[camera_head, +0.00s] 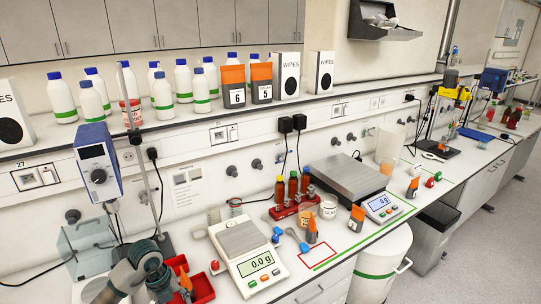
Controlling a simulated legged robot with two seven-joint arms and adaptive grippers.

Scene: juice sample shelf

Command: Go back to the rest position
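A grey arm with dark teal joint rings, which looks like my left arm (140,268), shows at the bottom left. It is bent near the bench edge, in front of a red bin (203,288). I see no gripper fingers on it. My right arm and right gripper are not in view. No object is visibly held. On the shelf stand two orange and dark packs, one marked 6 (233,97) and the other (261,92) to its right. A red rack (290,208) holds brown vials with coloured caps on the bench.
A white balance (250,262) reading 0.0 g stands right of the bin. A small orange and dark item (312,231) is by a red-outlined square (318,257). A white bin (378,266) stands below the bench. Floor at right is clear.

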